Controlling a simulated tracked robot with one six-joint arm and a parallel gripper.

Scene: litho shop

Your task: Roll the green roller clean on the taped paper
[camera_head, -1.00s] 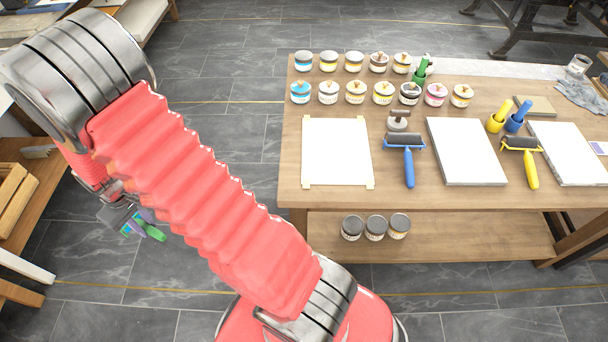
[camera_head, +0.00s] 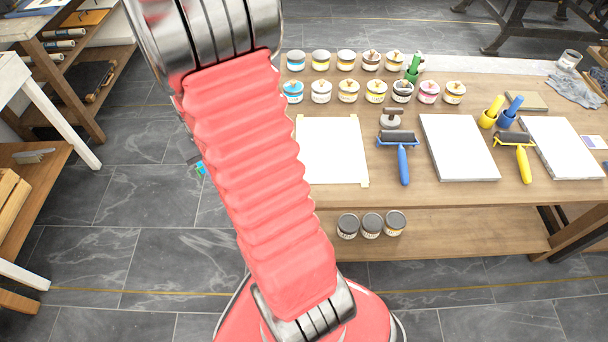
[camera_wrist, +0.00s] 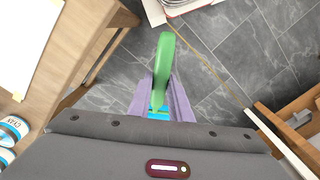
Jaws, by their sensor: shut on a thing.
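My gripper (camera_wrist: 162,100) shows in the wrist view, with its two purple fingers shut on the handle of the green roller (camera_wrist: 166,55). The green handle points away from the fingers over the grey floor, and the rest of the roller is hidden. In the head view my arm hides nearly all of the gripper and roller. The taped paper (camera_head: 335,152) lies on the wooden table, with tape at its corners; my arm covers its left edge. A corner of the paper shows in the wrist view (camera_wrist: 25,35), left of the gripper. The roller is apart from it.
The table (camera_head: 440,195) holds several ink cans behind the paper. A blue-handled roller (camera_head: 403,165), white slabs (camera_head: 458,150) and a yellow-handled roller (camera_head: 522,163) lie to its right. Three dark-lidded cans (camera_head: 371,225) stand on the lower shelf. Floor is open left of the table.

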